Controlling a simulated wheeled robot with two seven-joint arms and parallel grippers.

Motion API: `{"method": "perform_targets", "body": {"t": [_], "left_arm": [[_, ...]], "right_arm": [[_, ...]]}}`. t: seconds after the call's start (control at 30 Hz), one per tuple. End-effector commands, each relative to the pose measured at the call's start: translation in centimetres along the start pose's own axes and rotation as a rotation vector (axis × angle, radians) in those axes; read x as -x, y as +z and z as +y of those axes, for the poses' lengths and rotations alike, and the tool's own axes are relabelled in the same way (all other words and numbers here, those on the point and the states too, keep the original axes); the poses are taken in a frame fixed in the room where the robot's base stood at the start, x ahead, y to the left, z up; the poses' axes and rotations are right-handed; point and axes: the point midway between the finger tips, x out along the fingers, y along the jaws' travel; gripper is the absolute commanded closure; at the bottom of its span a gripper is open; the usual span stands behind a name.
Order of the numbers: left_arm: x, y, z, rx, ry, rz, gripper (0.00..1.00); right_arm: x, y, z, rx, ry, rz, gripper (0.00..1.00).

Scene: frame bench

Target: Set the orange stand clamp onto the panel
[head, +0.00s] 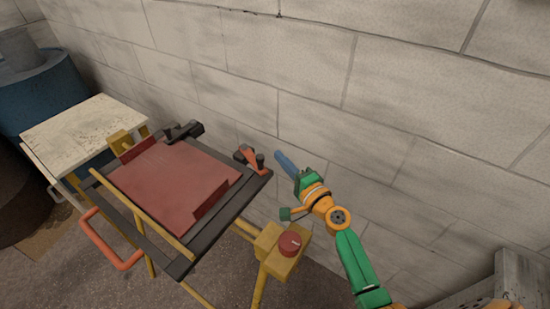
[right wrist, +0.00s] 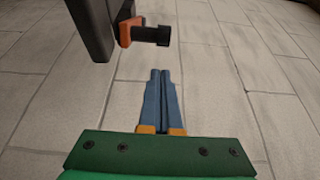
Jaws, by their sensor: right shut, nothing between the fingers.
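The orange stand clamp (head: 247,154), with a dark knob, sits at the far right corner of the dark frame around the red panel (head: 165,180). In the right wrist view the orange clamp (right wrist: 126,33) is beside a dark bar, its black knob pointing right. I cannot tell whether the clamp touches the panel. My right gripper (head: 278,155) is just right of the clamp, apart from it. Its blue fingers (right wrist: 160,72) are together and empty, below the knob in the wrist view. My left gripper is not in view.
A black clamp-like part (head: 185,131) sits on the frame's far edge. A yellow block with a red knob (head: 289,243) stands at the front right. A pale table (head: 85,125) and a blue barrel (head: 45,95) are at left. A block wall (head: 400,90) closes the back.

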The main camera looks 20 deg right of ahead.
Motion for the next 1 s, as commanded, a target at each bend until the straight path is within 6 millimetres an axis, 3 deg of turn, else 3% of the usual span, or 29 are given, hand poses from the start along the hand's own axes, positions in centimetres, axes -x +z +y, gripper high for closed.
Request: {"method": "perform_targets", "body": {"t": [0.2, 0.57, 0.8, 1.0], "left_arm": [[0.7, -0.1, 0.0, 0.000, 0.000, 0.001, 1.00], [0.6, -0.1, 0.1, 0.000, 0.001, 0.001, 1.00], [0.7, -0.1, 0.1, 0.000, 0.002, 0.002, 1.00], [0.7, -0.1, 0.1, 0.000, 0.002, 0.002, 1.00]], "right_arm": [[-0.4, 1.9, -0.1, 0.000, 0.000, 0.000, 1.00], [-0.4, 2.3, 0.0, 0.001, 0.001, 0.000, 1.00], [-0.2, 5.2, 0.0, 0.001, 0.000, 0.000, 1.00], [-0.2, 5.4, 0.0, 0.002, 0.000, 0.001, 1.00]]}}
